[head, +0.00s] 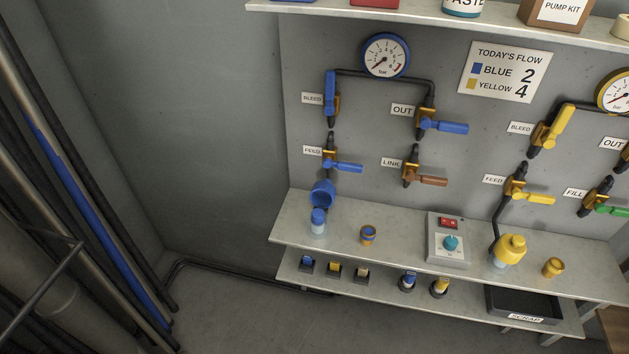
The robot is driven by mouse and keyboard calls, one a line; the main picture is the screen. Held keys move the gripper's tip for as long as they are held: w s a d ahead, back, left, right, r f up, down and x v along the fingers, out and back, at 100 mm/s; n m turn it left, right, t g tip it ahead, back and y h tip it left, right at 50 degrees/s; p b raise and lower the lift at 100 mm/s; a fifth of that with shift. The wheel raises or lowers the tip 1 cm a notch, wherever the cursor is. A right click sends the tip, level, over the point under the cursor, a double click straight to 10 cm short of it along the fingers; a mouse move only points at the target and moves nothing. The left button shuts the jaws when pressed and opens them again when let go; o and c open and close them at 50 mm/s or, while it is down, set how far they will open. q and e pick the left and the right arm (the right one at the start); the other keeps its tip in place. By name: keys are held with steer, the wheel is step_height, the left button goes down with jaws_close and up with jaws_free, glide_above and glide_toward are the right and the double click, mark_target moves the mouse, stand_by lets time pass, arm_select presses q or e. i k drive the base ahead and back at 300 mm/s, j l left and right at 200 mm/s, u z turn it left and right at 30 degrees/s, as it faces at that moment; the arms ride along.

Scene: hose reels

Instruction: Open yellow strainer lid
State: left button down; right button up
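The yellow strainer (499,263) stands on the grey bench at the lower right, with a clear lower body. Its yellow lid (511,246) sits down over the top and looks shut. To the left, the blue strainer (318,222) stands on the same bench, with a blue cup-like lid (322,193) tilted up behind and above it. Neither of my grippers shows in the head view.
A grey control box (447,243) stands left of the yellow strainer and a small yellow fitting (553,267) to its right. The yellow feed valve (516,187) is above. A black scrap tray (519,306) sits on the lower shelf. Pipes (75,190) line the left side.

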mark_target(510, 248)
steer(key=z, duration=1.55)
